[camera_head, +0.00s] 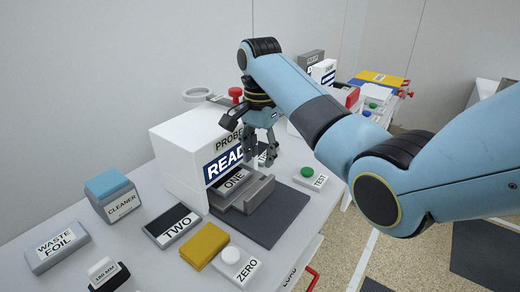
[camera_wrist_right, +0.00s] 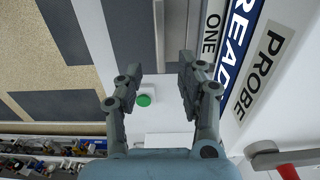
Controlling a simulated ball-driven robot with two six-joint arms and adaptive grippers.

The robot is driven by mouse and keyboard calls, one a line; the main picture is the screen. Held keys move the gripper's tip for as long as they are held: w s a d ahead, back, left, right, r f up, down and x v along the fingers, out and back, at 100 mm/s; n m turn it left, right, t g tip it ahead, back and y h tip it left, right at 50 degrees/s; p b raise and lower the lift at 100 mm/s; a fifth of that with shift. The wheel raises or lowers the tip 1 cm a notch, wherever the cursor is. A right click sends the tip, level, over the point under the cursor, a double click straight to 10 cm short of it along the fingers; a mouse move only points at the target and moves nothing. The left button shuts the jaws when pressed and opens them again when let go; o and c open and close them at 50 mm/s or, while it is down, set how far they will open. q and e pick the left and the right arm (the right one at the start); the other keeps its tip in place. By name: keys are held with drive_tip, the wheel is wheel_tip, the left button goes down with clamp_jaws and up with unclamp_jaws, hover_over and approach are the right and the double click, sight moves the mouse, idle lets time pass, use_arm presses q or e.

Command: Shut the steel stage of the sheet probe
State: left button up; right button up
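The sheet probe (camera_head: 180,150) is a white box with PROBE and READ labels, and it also shows in the wrist view (camera_wrist_right: 285,75). Its grey steel stage (camera_head: 262,190) sticks out from the front, low down, with a raised lip at its outer end. It shows at the top of the wrist view (camera_wrist_right: 175,25). A block labelled ONE (camera_head: 234,180) sits at the stage, against the probe's front. My right gripper (camera_head: 261,160) is open and empty, above the stage and in front of the probe; its two fingers stand apart in the wrist view (camera_wrist_right: 160,68). My left gripper is out of view.
A dark plate (camera_head: 275,220) lies under the stage. A green TEST button (camera_head: 307,172) stands to its right, a white ZERO button (camera_head: 232,255) nearer. The TWO block (camera_head: 172,225), yellow block (camera_head: 204,245), CLEANER (camera_head: 112,195) and WASTE FOIL (camera_head: 58,248) stand at left.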

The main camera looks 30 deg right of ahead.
drive_tip(key=shift+r, duration=0.55)
drive_tip(key=shift+c, duration=0.4)
